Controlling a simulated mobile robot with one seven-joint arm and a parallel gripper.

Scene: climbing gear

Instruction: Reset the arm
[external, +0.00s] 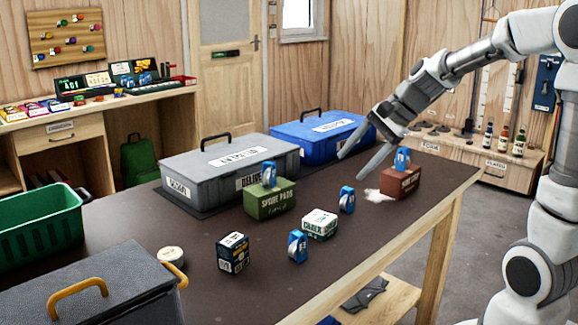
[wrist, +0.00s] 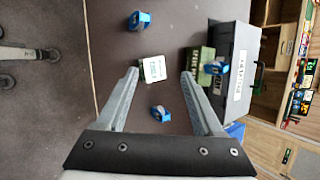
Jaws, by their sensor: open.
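My gripper (external: 363,152) is open and empty, held above the dark table near its right end. In the wrist view its two fingers (wrist: 160,72) are spread apart. A white box (wrist: 152,69) shows between and beyond the fingertips, and a small blue item (wrist: 160,113) shows between the fingers, apart from both. In the external view the arm reaches in from the right, bent over the table.
On the table stand a grey case (external: 228,165), a blue case (external: 320,128), a green box (external: 270,203), a white box (external: 319,224), a brown box (external: 402,182) and several small blue items. A green crate (external: 40,230) is at left. The front right tabletop is clear.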

